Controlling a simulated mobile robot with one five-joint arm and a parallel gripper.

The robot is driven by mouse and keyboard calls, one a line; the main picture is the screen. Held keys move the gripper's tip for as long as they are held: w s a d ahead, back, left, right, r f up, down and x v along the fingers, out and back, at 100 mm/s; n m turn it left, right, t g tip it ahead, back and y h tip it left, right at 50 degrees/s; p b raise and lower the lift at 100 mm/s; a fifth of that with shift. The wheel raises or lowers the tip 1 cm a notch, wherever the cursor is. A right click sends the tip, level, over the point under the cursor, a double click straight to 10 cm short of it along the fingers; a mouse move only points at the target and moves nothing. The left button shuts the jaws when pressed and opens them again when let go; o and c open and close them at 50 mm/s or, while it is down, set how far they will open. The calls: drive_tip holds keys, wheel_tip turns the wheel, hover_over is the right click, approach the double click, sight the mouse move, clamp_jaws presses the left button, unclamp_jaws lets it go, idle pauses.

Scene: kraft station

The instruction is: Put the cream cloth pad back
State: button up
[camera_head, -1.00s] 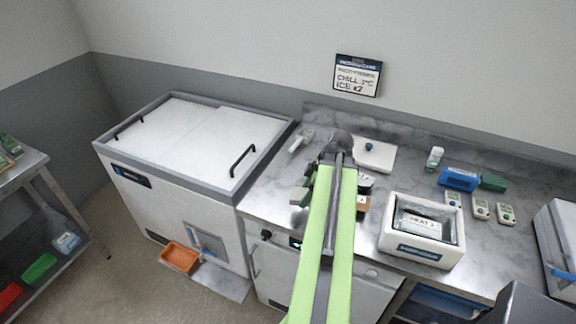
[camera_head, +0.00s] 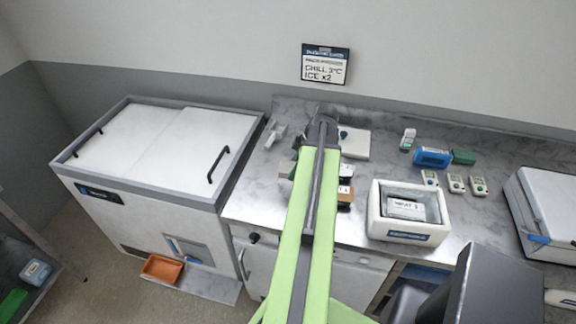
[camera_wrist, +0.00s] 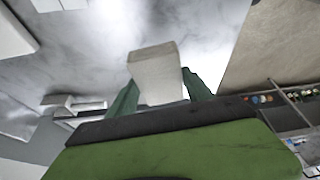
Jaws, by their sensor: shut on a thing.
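In the wrist view my gripper (camera_wrist: 160,88) has its two dark green fingers on either side of a pale cream block-like piece, which I take to be the cream cloth pad (camera_wrist: 157,68). The pad stands out past the fingertips, with pale grey marbled surface behind it. In the head view my green arm reaches over the marbled counter (camera_head: 262,190) and hides most of the gripper and the pad.
A white chest with a sliding lid (camera_head: 150,140) stands left of the counter. An orange bin (camera_head: 162,269) sits low in front.

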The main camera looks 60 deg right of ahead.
drive_tip(key=s+d+r+m+p, duration=0.1)
drive_tip(key=s+d+r, duration=0.1)
drive_tip(key=s+d, duration=0.35)
drive_tip(key=shift+h, duration=0.3)
drive_tip(key=w+f+b, duration=0.2)
drive_tip(key=w, duration=0.2)
drive_tip(key=w+d+f+b, duration=0.1)
drive_tip(key=w+f+b, duration=0.1)
drive_tip(key=w, duration=0.2)
drive_tip(key=w+d+f+b, duration=0.1)
drive_tip(key=w+f+b, duration=0.2)
drive_tip(key=w, duration=0.1)
drive_tip(key=shift+d, duration=0.2)
drive_tip(key=shift+w, duration=0.15)
wheel_tip(320, 180, down, 4)
drive_tip(key=b, duration=0.4)
drive_tip(key=shift+f, duration=0.2)
drive_tip(key=shift+r, duration=0.25)
drive_tip(key=shift+f, duration=0.2)
drive_tip(key=o, duration=1.2)
